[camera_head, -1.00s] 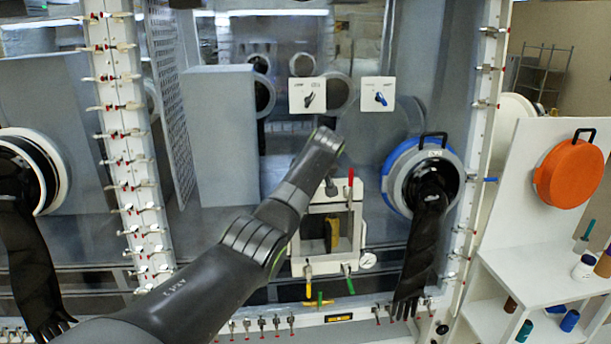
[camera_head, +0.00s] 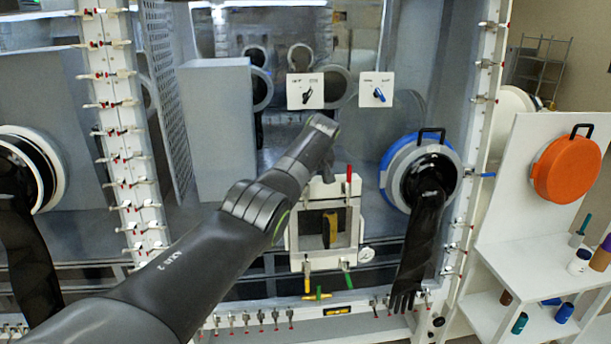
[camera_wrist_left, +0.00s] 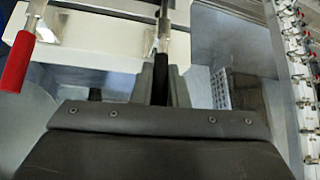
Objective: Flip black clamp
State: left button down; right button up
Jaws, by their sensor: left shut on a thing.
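The black clamp (camera_wrist_left: 161,75) shows in the left wrist view as a black handle on a metal bar at the top of the white hatch frame (camera_head: 355,225). My left gripper (camera_wrist_left: 161,90) is shut on the black handle, with a finger on each side of it. In the head view my left arm reaches in from the lower left, and my left gripper (camera_head: 327,172) is at the hatch's top edge. The clamp is mostly hidden there. A red-handled clamp (camera_head: 349,175) stands just right of it, also seen in the wrist view (camera_wrist_left: 17,62). My right gripper is not in view.
Yellow (camera_head: 307,284) and green (camera_head: 347,279) clamp handles hang under the hatch. A round blue-rimmed glove port (camera_head: 391,180) with a hanging black glove (camera_head: 420,240) is to the right. A white shelf (camera_head: 540,240) with bottles stands at far right.

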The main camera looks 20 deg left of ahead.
pick_arm(q)
jog(key=shift+f, duration=0.15)
jog(key=c, duration=1.4)
grip_release()
jog(key=shift+a, duration=0.1)
jog(key=shift+c, duration=0.2)
jog(key=shift+b+v, duration=0.95)
jog(key=shift+v, duration=0.05)
jog(key=b+v, duration=0.6)
jog(key=v, duration=0.9)
jog(key=shift+r, duration=0.25)
jog(key=shift+f, duration=0.15)
